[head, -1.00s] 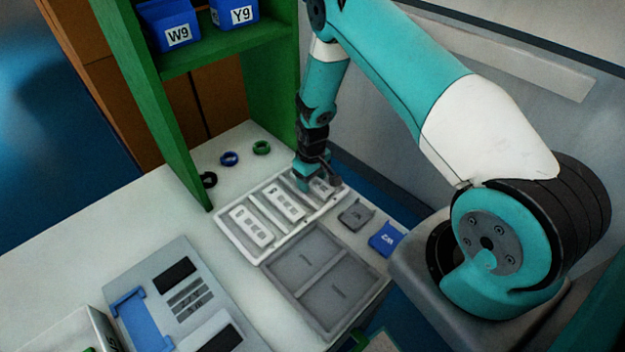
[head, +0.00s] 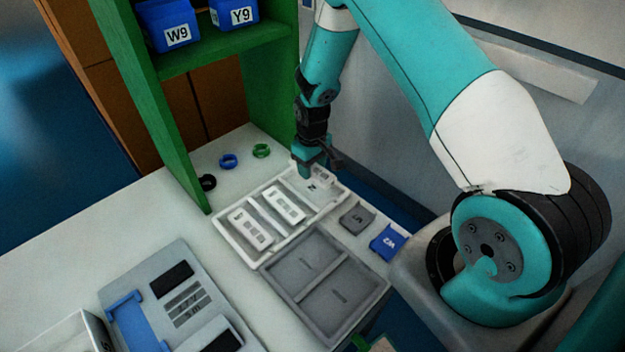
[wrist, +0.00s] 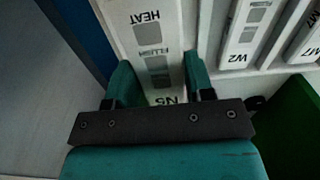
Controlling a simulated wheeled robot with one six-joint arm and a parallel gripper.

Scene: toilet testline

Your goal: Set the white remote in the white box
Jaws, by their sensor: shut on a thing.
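My gripper (head: 316,170) is shut on a white remote (wrist: 150,45), held just above the far right slot of the white tray (head: 228,248). In the wrist view the remote lies between the teal fingers, with grey buttons and the labels HEAT, FLUSH and N5. In the head view the fingers partly hide this remote (head: 327,175). Two other white remotes, one on the left (head: 250,229) and one in the middle (head: 283,206), lie in the tray. A pale box (head: 62,338), possibly the white box, is cut off at the bottom left; its inside is not clear.
A grey two-part tray (head: 325,283) and a grey console (head: 178,305) lie nearer.

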